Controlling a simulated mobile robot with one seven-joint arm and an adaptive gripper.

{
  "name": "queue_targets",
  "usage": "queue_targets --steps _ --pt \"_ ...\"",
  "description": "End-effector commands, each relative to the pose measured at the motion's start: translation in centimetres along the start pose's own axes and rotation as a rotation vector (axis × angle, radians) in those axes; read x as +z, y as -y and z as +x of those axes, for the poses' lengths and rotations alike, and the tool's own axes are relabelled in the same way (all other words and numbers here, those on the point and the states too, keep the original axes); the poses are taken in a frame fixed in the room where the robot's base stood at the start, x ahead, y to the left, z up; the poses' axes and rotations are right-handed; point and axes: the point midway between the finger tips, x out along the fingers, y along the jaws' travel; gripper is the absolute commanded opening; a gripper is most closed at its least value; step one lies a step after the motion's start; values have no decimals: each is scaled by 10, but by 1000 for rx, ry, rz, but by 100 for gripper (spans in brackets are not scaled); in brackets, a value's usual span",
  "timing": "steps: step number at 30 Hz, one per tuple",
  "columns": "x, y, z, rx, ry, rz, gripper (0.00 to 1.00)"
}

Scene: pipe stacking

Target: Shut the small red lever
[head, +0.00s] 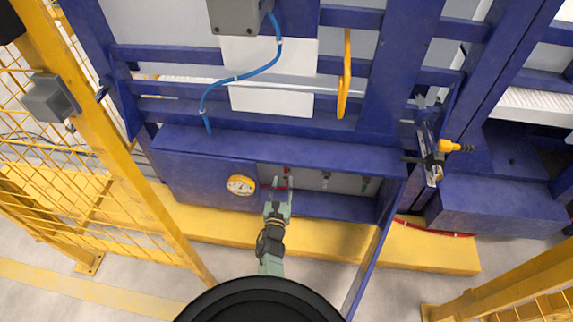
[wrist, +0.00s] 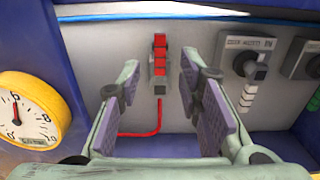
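The small red lever (wrist: 159,47) shows in the wrist view on a grey fitting on the pale panel. A red hose or cable runs down from the fitting and bends left. In the head view the red lever (head: 286,171) is small, just beyond my gripper. My gripper (head: 278,183) reaches into the recess of the blue frame. In the wrist view my gripper (wrist: 158,84) is open, one finger on each side of the lever's fitting, with nothing between the pads. The lever stands beyond the fingers; whether anything touches is not clear.
A yellow gauge (wrist: 30,112) is left of the lever; a rotary switch (wrist: 250,60) is to its right. Blue beams (head: 275,146) frame the recess above. A yellow ledge (head: 330,240) runs below. A yellow mesh fence (head: 75,190) stands at left.

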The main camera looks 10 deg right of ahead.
Motion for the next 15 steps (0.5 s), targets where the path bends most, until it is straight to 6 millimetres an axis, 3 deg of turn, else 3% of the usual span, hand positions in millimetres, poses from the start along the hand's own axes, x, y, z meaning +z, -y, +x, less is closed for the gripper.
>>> queue_targets --steps 6,15 --pt "1 0 45 0 3 0 32" --pt "0 0 78 1 0 0 32"
